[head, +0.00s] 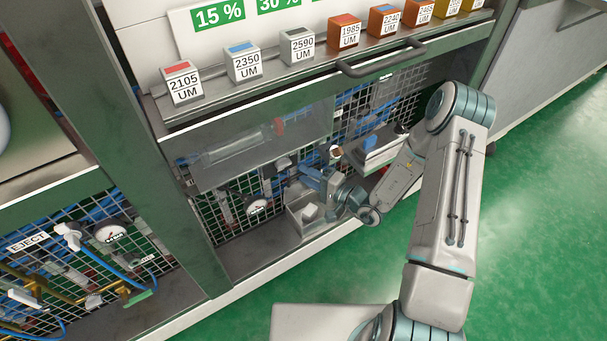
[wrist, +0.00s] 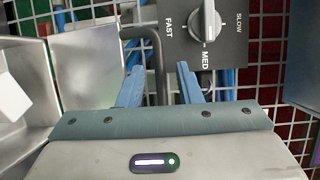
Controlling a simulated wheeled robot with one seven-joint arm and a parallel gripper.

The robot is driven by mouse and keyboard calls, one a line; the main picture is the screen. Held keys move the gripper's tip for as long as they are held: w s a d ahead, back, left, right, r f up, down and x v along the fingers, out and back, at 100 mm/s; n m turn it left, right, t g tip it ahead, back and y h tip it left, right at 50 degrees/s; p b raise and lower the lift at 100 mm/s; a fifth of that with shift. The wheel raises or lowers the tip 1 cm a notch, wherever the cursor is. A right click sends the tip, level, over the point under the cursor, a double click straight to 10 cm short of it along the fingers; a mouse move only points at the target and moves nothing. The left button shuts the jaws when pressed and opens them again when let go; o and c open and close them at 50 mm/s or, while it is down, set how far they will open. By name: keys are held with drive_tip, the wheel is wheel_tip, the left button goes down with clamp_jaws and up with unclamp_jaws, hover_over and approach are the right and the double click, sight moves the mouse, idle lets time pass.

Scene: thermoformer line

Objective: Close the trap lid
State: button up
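An open metal box (head: 294,226), which looks like the trap, sits low in the bay in the head view, with a pale block (head: 310,212) inside. In the wrist view the box (wrist: 38,62) is at the left edge. A flat grey metal panel (wrist: 88,75), which looks like its raised lid, stands beside it, left of my gripper. My gripper (wrist: 160,88) is open, its blue fingers apart with nothing held. A dark bent rod (wrist: 157,60) shows between the fingers; I cannot tell its depth. In the head view my gripper (head: 312,176) is just above the box.
A speed dial (wrist: 207,22) is just beyond the right finger. Wire mesh (wrist: 268,55) with blue hoses lies behind. A clear panel (head: 240,145) and a shelf edge (head: 290,78) with labelled blocks are above. Another tray (head: 375,150) is to the right. The green floor is open.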

drive_tip(key=shift+x, duration=1.15)
clamp_jaws()
